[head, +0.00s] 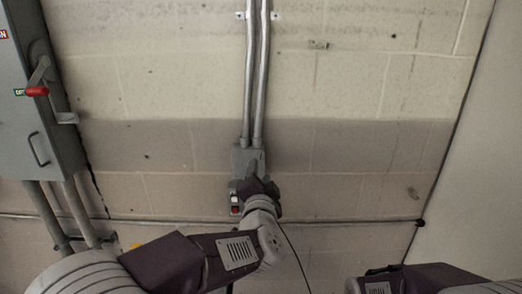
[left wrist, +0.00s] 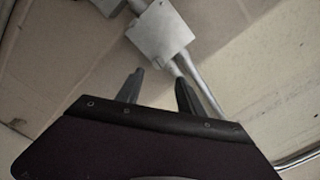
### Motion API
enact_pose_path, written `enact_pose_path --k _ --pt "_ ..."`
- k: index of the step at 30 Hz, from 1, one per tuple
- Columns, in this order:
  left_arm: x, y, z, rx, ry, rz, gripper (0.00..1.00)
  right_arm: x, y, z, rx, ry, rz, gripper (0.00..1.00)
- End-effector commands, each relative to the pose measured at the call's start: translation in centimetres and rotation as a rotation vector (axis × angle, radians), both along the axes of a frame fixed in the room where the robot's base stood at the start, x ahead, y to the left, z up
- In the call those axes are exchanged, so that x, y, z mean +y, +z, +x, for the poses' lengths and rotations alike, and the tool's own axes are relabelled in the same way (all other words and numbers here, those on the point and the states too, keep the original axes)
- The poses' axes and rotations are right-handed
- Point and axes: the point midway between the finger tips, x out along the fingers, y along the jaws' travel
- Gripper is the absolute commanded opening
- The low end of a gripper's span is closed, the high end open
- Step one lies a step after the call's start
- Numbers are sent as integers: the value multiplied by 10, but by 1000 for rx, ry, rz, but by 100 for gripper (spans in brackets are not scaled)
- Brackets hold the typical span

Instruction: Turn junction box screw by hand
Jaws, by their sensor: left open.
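The grey junction box (head: 242,156) is fixed to the block wall, below two vertical metal conduits. In the left wrist view the box (left wrist: 161,31) is a square plate just beyond the fingertips. A small mark near its middle may be the screw, but it is too small to be sure. My left gripper (left wrist: 158,78) is open and empty, its two fingers apart and pointing at the box. In the head view my left arm covers the lower part of the box and hides the fingertips. I cannot tell whether they touch the box. My right gripper is not in view.
A grey electrical cabinet (head: 35,95) with a red-tipped lever (head: 37,92) stands at the left. Vertical conduits (head: 256,75) run above the box. A thin horizontal pipe (head: 340,222) crosses the wall lower down. A small switch with a red button (head: 235,209) sits below the box.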

Motion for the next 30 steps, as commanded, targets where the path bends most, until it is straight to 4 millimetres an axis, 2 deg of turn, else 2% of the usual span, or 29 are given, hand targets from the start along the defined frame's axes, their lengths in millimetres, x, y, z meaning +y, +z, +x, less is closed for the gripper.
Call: enact_pose_path --k 3,6,15,18,22,29,30 --pt "-3 0 -1 1 -7 0 45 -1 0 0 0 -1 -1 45" --pt "-3 0 7 2 -5 1 45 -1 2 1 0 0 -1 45" --pt "-2 1 67 2 -4 1 45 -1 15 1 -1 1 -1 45" --pt "-2 1 81 2 -5 0 45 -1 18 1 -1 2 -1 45" --pt "-2 0 89 2 -6 0 45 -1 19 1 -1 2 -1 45" --pt "-2 0 90 2 -6 1 45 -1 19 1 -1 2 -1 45" --pt "-2 0 90 2 -6 0 34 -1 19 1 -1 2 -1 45"
